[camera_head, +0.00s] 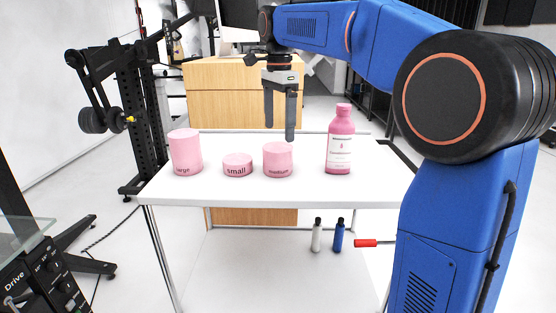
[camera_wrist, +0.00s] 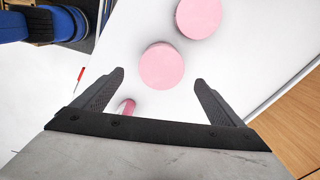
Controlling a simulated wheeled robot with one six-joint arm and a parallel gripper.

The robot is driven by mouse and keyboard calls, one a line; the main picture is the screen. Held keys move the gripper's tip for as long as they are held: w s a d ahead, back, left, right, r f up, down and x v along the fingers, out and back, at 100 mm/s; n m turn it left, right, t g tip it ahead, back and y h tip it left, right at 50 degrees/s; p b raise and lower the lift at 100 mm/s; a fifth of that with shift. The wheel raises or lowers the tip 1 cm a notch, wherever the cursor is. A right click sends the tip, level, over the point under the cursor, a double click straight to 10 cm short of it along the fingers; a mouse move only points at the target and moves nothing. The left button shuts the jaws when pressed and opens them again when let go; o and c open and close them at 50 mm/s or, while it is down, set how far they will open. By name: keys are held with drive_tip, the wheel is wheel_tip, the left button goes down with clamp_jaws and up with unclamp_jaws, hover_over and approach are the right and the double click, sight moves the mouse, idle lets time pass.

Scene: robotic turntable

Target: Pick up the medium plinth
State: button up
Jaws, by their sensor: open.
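The medium plinth (camera_head: 278,161) is a pink cylinder on the white table, between the small plinth (camera_head: 237,166) and the pink bottle (camera_head: 340,143). My gripper (camera_head: 279,133) points down, empty, above and seemingly behind the medium plinth in the head view. In the wrist view my gripper (camera_wrist: 158,76) has its fingers wide apart. A round pink top (camera_wrist: 162,66), which appears to be the medium plinth, shows between and just beyond the fingertips. Another pink top (camera_wrist: 199,17) lies farther up. No labels are readable there.
The large plinth (camera_head: 185,153) stands at the table's left. The white table (camera_head: 215,194) has a bare front strip. A white bottle (camera_head: 316,236), a blue bottle (camera_head: 338,236) and a red-handled tool (camera_head: 365,243) are below. A wooden cabinet (camera_head: 225,108) stands behind.

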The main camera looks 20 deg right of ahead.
sight(278, 160)
wheel_tip(278, 160, down, 11)
drive_tip(key=shift+w+a+f, duration=0.1)
drive_tip(key=shift+f, duration=0.05)
idle(0.5)
drive_tip(key=shift+c, duration=0.7)
drive_tip(key=c, duration=1.1)
